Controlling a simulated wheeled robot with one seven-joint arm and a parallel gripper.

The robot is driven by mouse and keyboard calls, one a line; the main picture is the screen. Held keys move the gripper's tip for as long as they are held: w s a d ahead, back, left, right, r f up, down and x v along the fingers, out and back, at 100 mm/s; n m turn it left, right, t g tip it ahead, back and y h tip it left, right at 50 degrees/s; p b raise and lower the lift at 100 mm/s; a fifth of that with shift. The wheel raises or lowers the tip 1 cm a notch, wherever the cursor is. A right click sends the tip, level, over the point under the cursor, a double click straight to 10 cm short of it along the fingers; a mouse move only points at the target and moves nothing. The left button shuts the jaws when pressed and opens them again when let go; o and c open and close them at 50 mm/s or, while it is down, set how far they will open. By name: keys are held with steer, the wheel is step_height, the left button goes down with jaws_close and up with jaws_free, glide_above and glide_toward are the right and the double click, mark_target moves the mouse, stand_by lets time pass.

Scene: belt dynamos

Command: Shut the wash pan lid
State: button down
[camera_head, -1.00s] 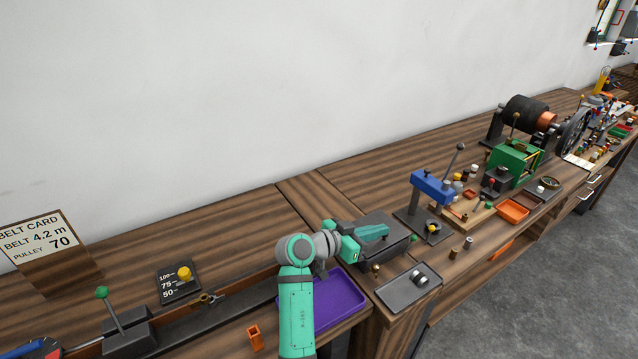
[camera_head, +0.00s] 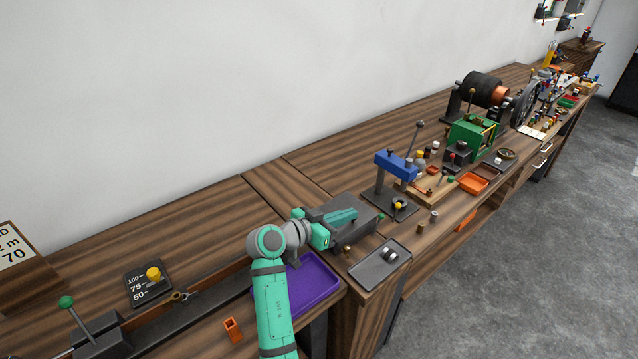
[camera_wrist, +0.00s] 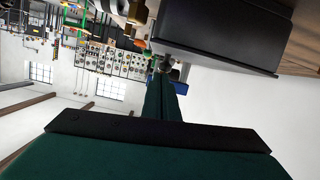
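A dark grey box-like thing (camera_head: 362,207), which I take to be the wash pan, sits on the bench in the middle of the head view. A small green knob (camera_head: 381,216) shows at its right side. My gripper (camera_head: 342,216) lies across it, with the teal fingers over its top and hiding part of it. In the wrist view, a dark box (camera_wrist: 225,38) shows upside down, close beside the narrow fingers (camera_wrist: 165,95). The fingers look together with nothing between them. I cannot tell how far the lid is open, or whether the fingers touch it.
A purple tray (camera_head: 318,285) lies under my arm. A grey tray (camera_head: 380,264) with small round parts is in front of the box. A blue press (camera_head: 396,165) stands right of it, then an orange tray (camera_head: 473,182). The bench behind is bare.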

step_height(320, 180, up, 4)
steer(key=shift+s+a+r, duration=0.1)
steer(key=shift+a+r, duration=0.05)
steer(key=v, duration=0.9)
steer(key=shift+s+a, duration=0.2)
steer(key=shift+s, duration=0.1)
